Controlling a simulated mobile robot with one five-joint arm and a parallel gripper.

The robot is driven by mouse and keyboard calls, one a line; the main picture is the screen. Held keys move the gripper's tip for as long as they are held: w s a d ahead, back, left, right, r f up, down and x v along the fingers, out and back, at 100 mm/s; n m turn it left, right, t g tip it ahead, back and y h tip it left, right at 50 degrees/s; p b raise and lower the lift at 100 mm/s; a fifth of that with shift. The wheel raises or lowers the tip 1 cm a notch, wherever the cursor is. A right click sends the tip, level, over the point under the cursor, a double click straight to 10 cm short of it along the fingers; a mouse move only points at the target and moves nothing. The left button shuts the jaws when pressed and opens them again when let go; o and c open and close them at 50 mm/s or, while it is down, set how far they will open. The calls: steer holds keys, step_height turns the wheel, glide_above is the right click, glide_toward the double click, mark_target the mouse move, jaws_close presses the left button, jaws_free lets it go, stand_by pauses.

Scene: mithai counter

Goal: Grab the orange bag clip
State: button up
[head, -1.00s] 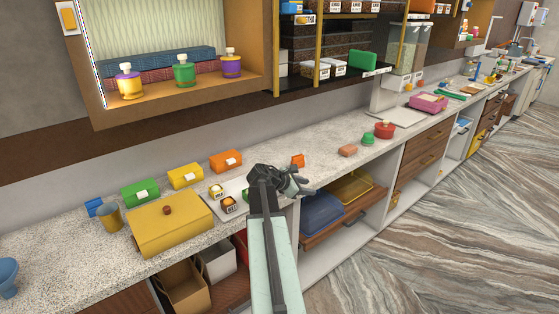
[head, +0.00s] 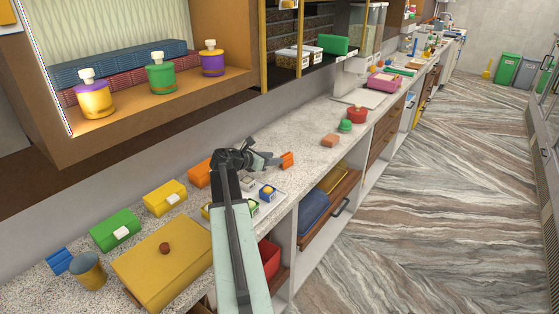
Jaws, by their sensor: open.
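The orange bag clip (head: 287,160) lies on the speckled counter (head: 305,139), in the middle of the head view. My gripper (head: 268,160) is open just to the left of the clip, low over the counter, with its fingers pointing towards it. Whether the fingertips touch the clip or stop short of it cannot be told. My arm comes up from the bottom of the view and hides part of a small tray with sweets behind it.
A yellow box (head: 165,262), a green box (head: 115,230) and a blue clip-like item (head: 59,261) stand to the left. A shelf overhangs the counter's back.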

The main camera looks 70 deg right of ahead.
mark_target(284, 156)
steer(key=shift+b+x, duration=0.45)
steer(key=shift+x, duration=0.6)
steer(key=shift+s+d+f, duration=0.15)
steer(key=shift+d, duration=0.45)
steer(key=x, duration=0.2)
steer(key=b+x, duration=0.1)
steer(key=x, duration=0.1)
steer(key=shift+s+d, duration=0.1)
steer(key=shift+d, duration=0.2)
steer(key=shift+a, duration=0.1)
jaws_close()
